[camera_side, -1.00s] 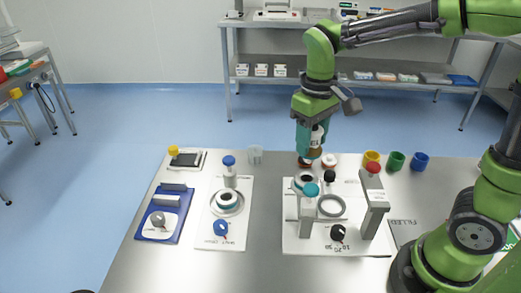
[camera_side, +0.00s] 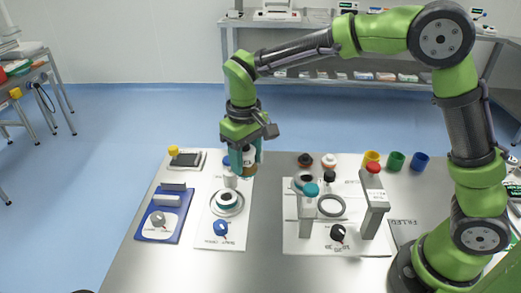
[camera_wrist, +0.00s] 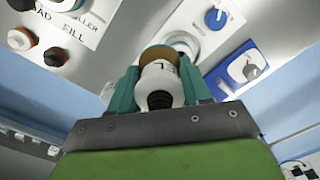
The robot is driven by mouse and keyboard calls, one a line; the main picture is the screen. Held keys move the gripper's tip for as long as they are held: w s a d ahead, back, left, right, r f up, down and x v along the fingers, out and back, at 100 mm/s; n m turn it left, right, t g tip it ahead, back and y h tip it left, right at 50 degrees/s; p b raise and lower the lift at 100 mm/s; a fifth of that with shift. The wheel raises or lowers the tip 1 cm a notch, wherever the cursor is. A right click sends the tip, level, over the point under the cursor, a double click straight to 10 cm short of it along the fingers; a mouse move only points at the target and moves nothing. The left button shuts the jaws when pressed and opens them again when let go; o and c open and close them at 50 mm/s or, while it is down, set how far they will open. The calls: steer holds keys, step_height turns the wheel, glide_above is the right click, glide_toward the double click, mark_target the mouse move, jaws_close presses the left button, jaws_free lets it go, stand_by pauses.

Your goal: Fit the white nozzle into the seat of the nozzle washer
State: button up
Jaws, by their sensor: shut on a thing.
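My gripper (camera_side: 250,172) is shut on a white piece with a tan lower rim and a dark ribbed top, which appears to be the white nozzle (camera_wrist: 158,82). It is held above the table; in the side view mostly its brown lower end shows. The white panel with a round basin and blue knob, apparently the nozzle washer (camera_side: 207,239), lies below and slightly left. Its ring-shaped seat (camera_side: 227,201) shows in the side view. In the wrist view the held piece partly covers the round metal basin (camera_wrist: 190,42).
A blue-capped post (camera_side: 230,182) stands at the washer's back, partly behind my gripper. The filler panel (camera_side: 290,243) with two uprights is right. A dark cap (camera_side: 305,160) and a white cap (camera_side: 328,160) stand behind it. Bare table separates the panels.

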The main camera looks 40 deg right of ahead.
steer(key=shift+m, duration=0.5)
steer(key=w+a, duration=0.1)
steer(key=w, duration=0.1)
steer(key=w+a, duration=0.2)
steer(key=shift+w+a+f, duration=0.1)
steer(key=shift+w+a, duration=0.05)
steer(key=shift+a, duration=0.1)
steer(key=shift+f, duration=2.8)
steer(key=shift+f, duration=1.9)
steer(key=o, duration=1.4)
